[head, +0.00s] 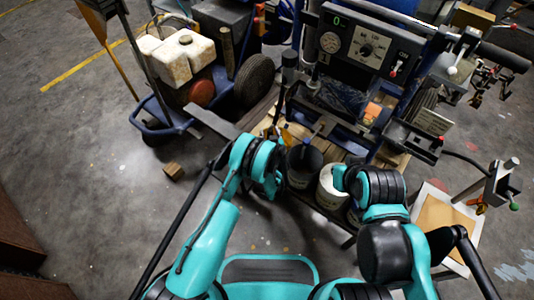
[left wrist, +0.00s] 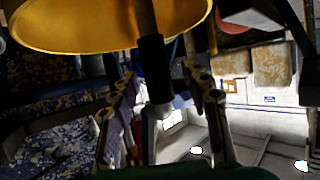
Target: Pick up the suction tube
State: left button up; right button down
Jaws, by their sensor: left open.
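In the left wrist view a dark upright tube (left wrist: 152,68) with a black sleeve and a pale metal lower end stands between my fingers. It looks like the suction tube. My left gripper (left wrist: 160,85) is open, with one finger on each side of it; I cannot tell whether either touches it. In the head view my left arm reaches to the front of the machine, and its wrist covers most of the gripper. The tube is not clearly made out there. My right arm ends near a white bucket (head: 328,190); its fingers are hidden.
The striper's control panel (head: 365,48) stands at the back. A dark bucket (head: 303,165) stands beside the white one. A cart with pale jugs (head: 180,55) is at left, a small wooden block (head: 173,171) on the floor. A yellow round surface (left wrist: 110,25) fills the wrist view's top.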

pick_arm(q)
jog(key=shift+s+r, duration=0.2)
jog(key=shift+r, duration=0.05)
grip_shut()
